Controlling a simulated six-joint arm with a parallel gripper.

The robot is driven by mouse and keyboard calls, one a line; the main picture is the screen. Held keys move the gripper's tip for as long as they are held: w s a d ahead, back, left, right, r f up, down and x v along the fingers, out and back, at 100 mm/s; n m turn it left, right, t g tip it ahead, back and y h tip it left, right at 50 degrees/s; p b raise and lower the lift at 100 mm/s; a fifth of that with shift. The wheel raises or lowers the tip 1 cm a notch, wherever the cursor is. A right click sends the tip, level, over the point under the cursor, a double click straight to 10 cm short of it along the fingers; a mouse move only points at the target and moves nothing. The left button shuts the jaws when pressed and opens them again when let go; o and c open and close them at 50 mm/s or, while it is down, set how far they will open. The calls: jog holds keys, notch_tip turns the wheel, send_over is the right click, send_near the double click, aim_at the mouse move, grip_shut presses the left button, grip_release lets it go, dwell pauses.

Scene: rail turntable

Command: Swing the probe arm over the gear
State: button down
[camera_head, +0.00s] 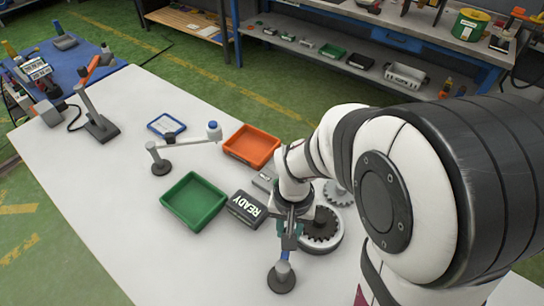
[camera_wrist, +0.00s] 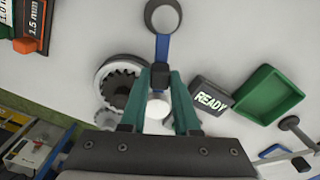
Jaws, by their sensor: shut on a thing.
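The probe arm is a blue bar (camera_head: 285,255) on a round grey pivot post (camera_head: 281,277) at the table's front. In the wrist view the blue bar (camera_wrist: 162,47) runs from the post (camera_wrist: 163,16) to between my fingers. The dark toothed gear (camera_head: 321,226) lies on a white round turntable (camera_head: 325,248) just right of my gripper. In the wrist view the gear (camera_wrist: 122,80) is left of the bar, not under it.
A black READY box (camera_head: 246,208) stands close left of my gripper. A green tray (camera_head: 195,202), an orange tray (camera_head: 251,145) and a white jointed stand with a blue knob (camera_head: 184,146) are farther off. A grey gear (camera_head: 337,193) sits behind the turntable. The left front table is clear.

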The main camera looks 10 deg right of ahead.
jog(key=shift+s+d+m, duration=0.35)
jog(key=shift+d+m, duration=0.25)
jog(key=shift+m, duration=0.65)
jog(key=shift+s+d+m, duration=0.3)
jog(key=shift+d+m, duration=0.25)
jog(key=shift+m, duration=0.7)
jog(key=shift+s, duration=0.1)
jog(key=c, duration=0.6)
grip_release()
jog(key=shift+c, duration=0.2)
notch_tip(320, 180, up, 16)
jog(key=shift+f, duration=0.1)
